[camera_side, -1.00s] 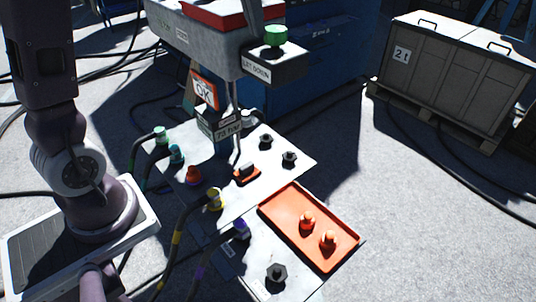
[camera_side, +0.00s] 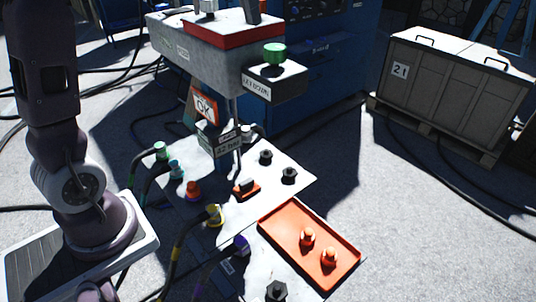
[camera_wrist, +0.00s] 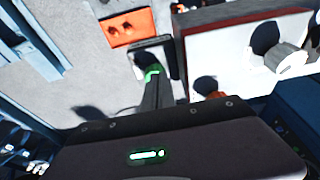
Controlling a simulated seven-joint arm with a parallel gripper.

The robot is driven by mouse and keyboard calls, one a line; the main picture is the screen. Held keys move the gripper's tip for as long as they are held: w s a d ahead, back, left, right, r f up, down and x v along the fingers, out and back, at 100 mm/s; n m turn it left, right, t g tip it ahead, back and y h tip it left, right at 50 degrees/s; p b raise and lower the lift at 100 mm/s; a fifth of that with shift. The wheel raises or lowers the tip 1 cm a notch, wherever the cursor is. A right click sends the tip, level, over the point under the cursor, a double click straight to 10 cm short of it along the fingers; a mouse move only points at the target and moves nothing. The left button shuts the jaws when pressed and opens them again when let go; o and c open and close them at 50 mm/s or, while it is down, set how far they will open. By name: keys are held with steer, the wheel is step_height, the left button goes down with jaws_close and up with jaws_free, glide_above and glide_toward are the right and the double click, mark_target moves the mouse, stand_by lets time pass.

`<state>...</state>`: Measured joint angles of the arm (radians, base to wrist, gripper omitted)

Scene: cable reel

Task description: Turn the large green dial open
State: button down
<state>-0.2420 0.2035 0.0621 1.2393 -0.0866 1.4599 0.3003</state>
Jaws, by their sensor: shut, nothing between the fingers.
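The large green dial (camera_side: 274,53) sits on top of a small grey box (camera_side: 275,79) with a printed label on its front. In the wrist view a green part of the dial (camera_wrist: 152,71) shows just beyond my fingertips, partly hidden by them. My gripper (camera_wrist: 158,80) is shut and empty, its dark fingers together. I cannot tell the dial's turn angle.
A large grey box with a red edge (camera_side: 236,37) adjoins the dial's box. Below are a white panel with plugs and cables, and an orange tray (camera_side: 275,222) with two orange caps. A grey crate (camera_side: 450,95) stands at right; open floor lies between.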

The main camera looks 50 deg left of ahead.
mark_target(275, 56)
steer(key=f, duration=0.2)
steer(key=d+f, duration=0.1)
steer(key=f, duration=0.1)
steer(key=d+f, duration=0.1)
steer(key=f, duration=0.1)
steer(key=shift+w, duration=0.15)
stand_by(0.3)
steer(key=shift+w, duration=0.15)
stand_by(0.5)
steer(key=shift+a, duration=0.5)
stand_by(0.4)
